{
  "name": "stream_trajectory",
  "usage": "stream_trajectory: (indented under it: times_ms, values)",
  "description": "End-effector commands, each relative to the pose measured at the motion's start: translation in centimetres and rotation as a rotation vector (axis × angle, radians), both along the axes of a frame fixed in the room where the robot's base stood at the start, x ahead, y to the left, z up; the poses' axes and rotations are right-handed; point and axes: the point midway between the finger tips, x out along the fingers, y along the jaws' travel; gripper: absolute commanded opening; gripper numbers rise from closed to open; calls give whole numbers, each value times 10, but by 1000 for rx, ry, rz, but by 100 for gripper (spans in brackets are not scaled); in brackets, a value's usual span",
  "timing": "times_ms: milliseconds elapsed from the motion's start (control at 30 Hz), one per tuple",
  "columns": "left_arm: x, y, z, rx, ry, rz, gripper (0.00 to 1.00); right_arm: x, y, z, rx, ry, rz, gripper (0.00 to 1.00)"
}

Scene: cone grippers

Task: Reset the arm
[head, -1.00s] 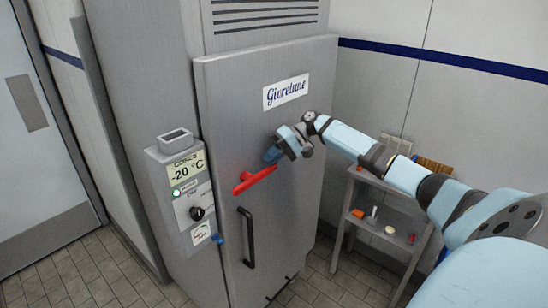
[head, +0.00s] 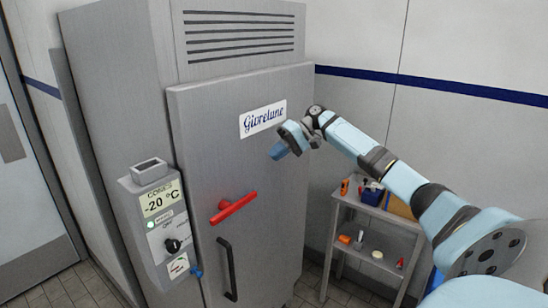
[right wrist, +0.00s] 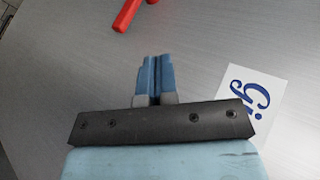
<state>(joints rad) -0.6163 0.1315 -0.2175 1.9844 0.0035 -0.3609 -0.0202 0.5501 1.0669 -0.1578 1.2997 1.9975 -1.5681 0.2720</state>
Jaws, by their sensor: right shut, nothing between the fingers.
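My right gripper (head: 278,152) is in front of the grey freezer door (head: 280,185), just below the "Givrelune" label (head: 263,119). Its blue fingers are together and empty. In the right wrist view the closed fingers (right wrist: 155,74) point toward the door, with the label (right wrist: 250,105) to their right. The red handle (head: 233,207) is apart from the gripper, below and to its left in the head view. It also shows at the top of the right wrist view (right wrist: 127,14). My left gripper is not in view.
A control box (head: 158,230) reading -20 °C is on the freezer's left side. A black bar handle (head: 227,268) is lower on the door. A grey shelf unit (head: 385,212) with small items stands at the right, below my right arm. A door (head: 30,200) is at far left.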

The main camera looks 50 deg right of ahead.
Motion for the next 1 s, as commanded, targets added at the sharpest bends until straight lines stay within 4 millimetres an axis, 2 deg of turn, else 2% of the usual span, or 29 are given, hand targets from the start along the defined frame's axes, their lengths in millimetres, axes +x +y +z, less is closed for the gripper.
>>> stream_trajectory:
  times_ms: [367, 433, 500, 567, 667, 767, 800, 867, 1000]
  values:
    - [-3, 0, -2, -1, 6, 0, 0, 0, 0, 0, 0, 0, 0, 0]
    - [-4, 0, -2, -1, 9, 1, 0, 0, 3, -4, -4, 2, 4, 0]
    - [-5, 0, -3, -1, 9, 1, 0, 0, 12, -16, -22, 11, 19, 0]
    - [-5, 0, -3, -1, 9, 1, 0, -2, 26, -36, -51, 25, 43, 0]
    - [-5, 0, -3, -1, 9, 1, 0, -11, 62, -85, -128, 52, 107, 0]
    - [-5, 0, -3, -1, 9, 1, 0, -28, 106, -142, -227, 69, 187, 0]
    - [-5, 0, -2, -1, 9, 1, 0, -38, 124, -164, -267, 72, 219, 0]
    - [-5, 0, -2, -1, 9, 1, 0, -54, 151, -195, -325, 68, 268, 0]
    - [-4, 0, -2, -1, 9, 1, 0, -107, 219, -261, -464, 35, 378, 0]
